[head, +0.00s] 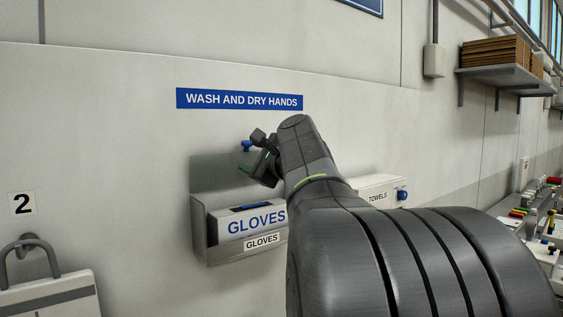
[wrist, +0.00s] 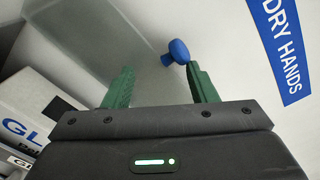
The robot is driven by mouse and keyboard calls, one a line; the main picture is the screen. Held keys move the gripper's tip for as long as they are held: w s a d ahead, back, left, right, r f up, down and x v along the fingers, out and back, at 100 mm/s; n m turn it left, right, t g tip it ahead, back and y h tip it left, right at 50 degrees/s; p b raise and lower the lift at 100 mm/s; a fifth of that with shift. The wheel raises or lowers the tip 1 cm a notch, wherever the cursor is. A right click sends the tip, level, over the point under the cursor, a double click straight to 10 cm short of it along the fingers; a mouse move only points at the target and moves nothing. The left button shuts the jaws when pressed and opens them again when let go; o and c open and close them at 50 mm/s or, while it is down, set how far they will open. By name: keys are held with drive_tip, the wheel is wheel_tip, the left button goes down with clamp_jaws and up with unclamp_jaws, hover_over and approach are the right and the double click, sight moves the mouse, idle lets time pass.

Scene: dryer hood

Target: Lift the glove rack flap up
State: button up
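The glove rack (head: 203,232) is a grey metal holder on the wall at the middle of the head view, with a white GLOVES box (head: 255,222) in it. Its grey flap (head: 212,172) stands up behind the box, close to the wall. The flap's blue knob (head: 247,146) is near its upper edge. My gripper (head: 253,156) is in front of the flap, beside the knob. In the wrist view the green fingers (wrist: 160,82) are apart with nothing between them. The blue knob (wrist: 179,51) is just past the right fingertip; I cannot tell whether they touch.
A white TOWELS box (head: 377,192) with a blue knob is right of the rack, partly behind my arm. The WASH AND DRY HANDS sign (head: 240,99) is above the flap.

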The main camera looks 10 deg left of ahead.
drive_tip(key=b+v, duration=0.3)
drive_tip(key=v, duration=1)
drive_tip(key=shift+d+r+b, duration=0.3)
drive_tip(key=shift+d+b, duration=0.05)
drive_tip(key=shift+s, duration=0.1)
drive_tip(key=shift+f, duration=0.2)
drive_tip(key=c, duration=0.6)
drive_tip(key=f+n+y, duration=0.1)
drive_tip(key=f+n, duration=0.1)
drive_tip(key=f+n+g+y, duration=0.1)
drive_tip(key=f+n, duration=0.1)
drive_tip(key=f+n+g+y+b, duration=0.1)
drive_tip(key=f, duration=0.1)
drive_tip(key=shift+w+a+f+n+y, duration=0.1)
drive_tip(key=shift+w+f+n+y, duration=0.2)
drive_tip(key=shift+f+n, duration=0.1)
clamp_jaws()
drive_tip(key=d+f+n+t+y+b, duration=0.1)
drive_tip(key=d+n+t+y, duration=0.1)
drive_tip(key=d+n+y, duration=0.25)
drive_tip(key=f+p+x, duration=0.1)
drive_tip(key=p+x, duration=0.5)
drive_tip(key=x, duration=0.8)
drive_tip(key=shift+a+g, duration=0.3)
drive_tip(key=shift+a, duration=0.1)
